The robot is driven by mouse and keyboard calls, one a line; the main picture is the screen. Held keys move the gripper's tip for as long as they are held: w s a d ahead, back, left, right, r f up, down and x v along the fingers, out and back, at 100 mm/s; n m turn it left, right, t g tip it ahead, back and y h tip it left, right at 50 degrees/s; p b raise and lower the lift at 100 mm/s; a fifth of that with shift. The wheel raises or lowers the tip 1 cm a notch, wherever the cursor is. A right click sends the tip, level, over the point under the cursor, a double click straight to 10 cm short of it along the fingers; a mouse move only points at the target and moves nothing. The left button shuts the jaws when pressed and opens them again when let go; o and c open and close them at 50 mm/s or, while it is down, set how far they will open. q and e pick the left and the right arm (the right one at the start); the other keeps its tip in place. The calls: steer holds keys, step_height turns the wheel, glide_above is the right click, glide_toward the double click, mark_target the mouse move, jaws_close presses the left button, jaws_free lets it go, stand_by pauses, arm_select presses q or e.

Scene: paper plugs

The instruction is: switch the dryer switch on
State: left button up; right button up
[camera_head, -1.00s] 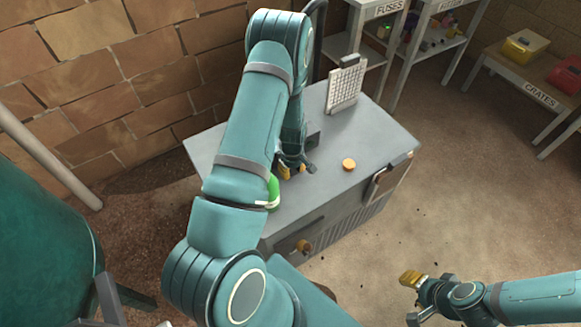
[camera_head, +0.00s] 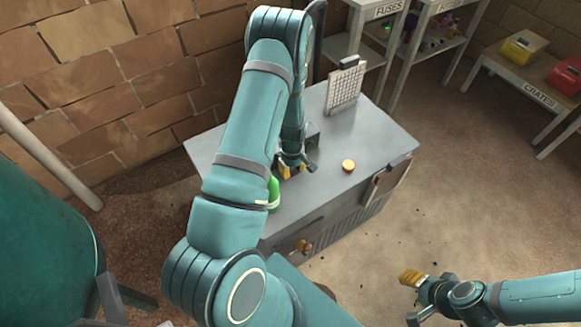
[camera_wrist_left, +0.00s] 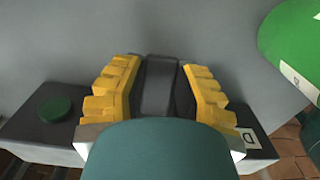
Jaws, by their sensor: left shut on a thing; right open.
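The grey cabinet (camera_head: 240,150), which looks like the dryer, stands by the brick wall. My left gripper (camera_head: 291,171) reaches down over its top, and my arm hides part of it. In the left wrist view, the yellow fingers of my left gripper (camera_wrist_left: 157,75) are shut on a dark grey lever-like piece (camera_wrist_left: 158,88), which looks like the switch. A dark green round button (camera_wrist_left: 55,108) sits on a dark panel to the left. My right gripper (camera_head: 428,292) is open and empty, low and clear of the cabinet.
A bright green object (camera_head: 273,192) stands beside my left arm, close to the gripper (camera_wrist_left: 295,45). Shelves and a crates table (camera_head: 540,93) stand behind. The floor at right is open.

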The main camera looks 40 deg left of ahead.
arm_select(q)
steer(key=shift+a+r+p, duration=0.1)
steer(key=shift+r+p, duration=0.7)
steer(key=shift+r, duration=0.55)
steer(key=shift+c, duration=0.2)
steer(key=shift+r, duration=0.2)
jaws_close()
steer(key=shift+r+p, duration=0.25)
steer(key=shift+p, duration=0.1)
steer(key=shift+r, duration=0.3)
steer(key=o, duration=0.9)
jaws_free()
steer(key=shift+c, duration=0.2)
